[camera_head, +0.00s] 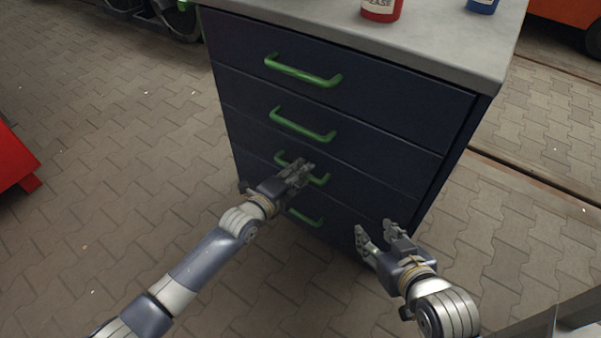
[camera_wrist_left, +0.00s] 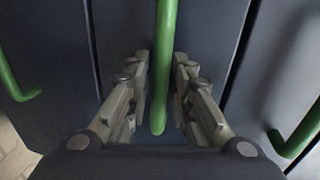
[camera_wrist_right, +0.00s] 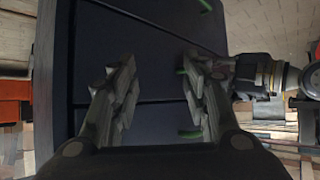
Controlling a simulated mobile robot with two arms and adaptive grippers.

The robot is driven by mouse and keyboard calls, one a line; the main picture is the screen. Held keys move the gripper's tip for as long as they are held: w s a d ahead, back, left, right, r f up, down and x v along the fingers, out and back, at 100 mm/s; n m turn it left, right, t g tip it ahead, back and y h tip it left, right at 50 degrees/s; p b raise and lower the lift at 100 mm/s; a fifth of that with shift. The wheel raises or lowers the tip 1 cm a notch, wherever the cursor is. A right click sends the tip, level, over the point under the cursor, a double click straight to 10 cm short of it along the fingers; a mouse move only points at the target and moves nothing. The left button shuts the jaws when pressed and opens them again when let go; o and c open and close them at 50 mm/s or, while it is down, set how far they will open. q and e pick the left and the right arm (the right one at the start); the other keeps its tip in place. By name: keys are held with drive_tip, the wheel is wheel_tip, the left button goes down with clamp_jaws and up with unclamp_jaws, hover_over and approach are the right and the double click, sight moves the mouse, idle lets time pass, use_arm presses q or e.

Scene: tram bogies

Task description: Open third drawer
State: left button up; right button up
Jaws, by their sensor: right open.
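A dark blue cabinet (camera_head: 345,100) has several stacked drawers with green bar handles. The third drawer's handle (camera_head: 283,158) is partly hidden by my left gripper (camera_head: 303,170). In the left wrist view this handle (camera_wrist_left: 164,60) runs between the two fingers of the left gripper (camera_wrist_left: 161,65). The fingers are close to it on both sides; whether they press on it I cannot tell. The third drawer looks flush with the others. My right gripper (camera_head: 378,230) is open and empty, in front of the cabinet's lower right side. It also shows in the right wrist view (camera_wrist_right: 160,65).
The top handle (camera_head: 302,72), second handle (camera_head: 303,127) and bottom handle (camera_head: 305,217) are free. A red can (camera_head: 381,10) and a blue item (camera_head: 482,5) stand on the grey top (camera_head: 440,35). A red object (camera_head: 14,160) is at far left. Paved floor is clear around the cabinet.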

use_arm(q)
drive_tip(key=shift+c, duration=0.2)
clamp_jaws()
